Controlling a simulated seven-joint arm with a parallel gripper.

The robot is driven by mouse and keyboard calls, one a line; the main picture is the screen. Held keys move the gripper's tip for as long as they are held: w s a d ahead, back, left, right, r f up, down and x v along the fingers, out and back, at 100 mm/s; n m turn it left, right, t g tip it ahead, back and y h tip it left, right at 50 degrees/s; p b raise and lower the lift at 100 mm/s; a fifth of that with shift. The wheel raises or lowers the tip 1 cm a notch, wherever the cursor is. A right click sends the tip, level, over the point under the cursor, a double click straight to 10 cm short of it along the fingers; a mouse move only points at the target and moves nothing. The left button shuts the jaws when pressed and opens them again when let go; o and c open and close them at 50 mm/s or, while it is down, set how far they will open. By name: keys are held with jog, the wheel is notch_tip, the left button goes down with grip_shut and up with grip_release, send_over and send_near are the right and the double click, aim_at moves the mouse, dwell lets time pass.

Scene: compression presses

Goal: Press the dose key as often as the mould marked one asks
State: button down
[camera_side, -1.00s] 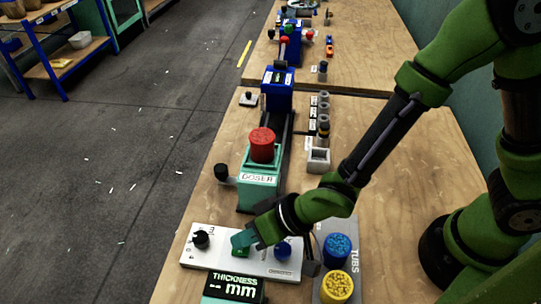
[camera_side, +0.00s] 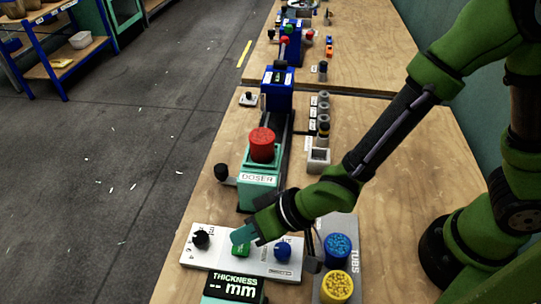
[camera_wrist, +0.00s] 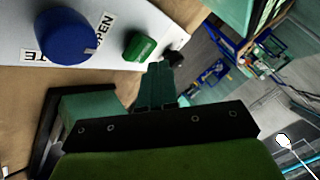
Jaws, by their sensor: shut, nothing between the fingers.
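My gripper (camera_side: 243,234) is shut and empty. It hangs close over the green key (camera_side: 241,250) on the white panel (camera_side: 212,257), at front centre in the side view. The wrist view shows the shut fingers (camera_wrist: 157,80) beside the green key (camera_wrist: 140,46); contact cannot be told. The teal doser (camera_side: 259,192), labelled DOSER, stands behind the panel with a red tub (camera_side: 262,145) on top. I cannot tell which one is marked one.
The panel also carries a black knob (camera_side: 201,240) and a blue knob (camera_side: 283,251). A display (camera_side: 233,288) reads THICKNESS, two dashes, mm. Blue (camera_side: 337,247) and yellow (camera_side: 336,287) tubs stand to the right. A blue press (camera_side: 277,90) stands farther back. Bare bench lies behind my forearm.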

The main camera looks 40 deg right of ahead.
aim_at(246, 246)
jog(key=shift+r, duration=2.55)
jog(key=shift+r, duration=0.1)
dwell(0.8)
notch_tip(246, 246, up, 4)
jog(key=shift+f, duration=0.2)
jog(key=shift+f, duration=4.4)
jog(key=shift+f, duration=0.45)
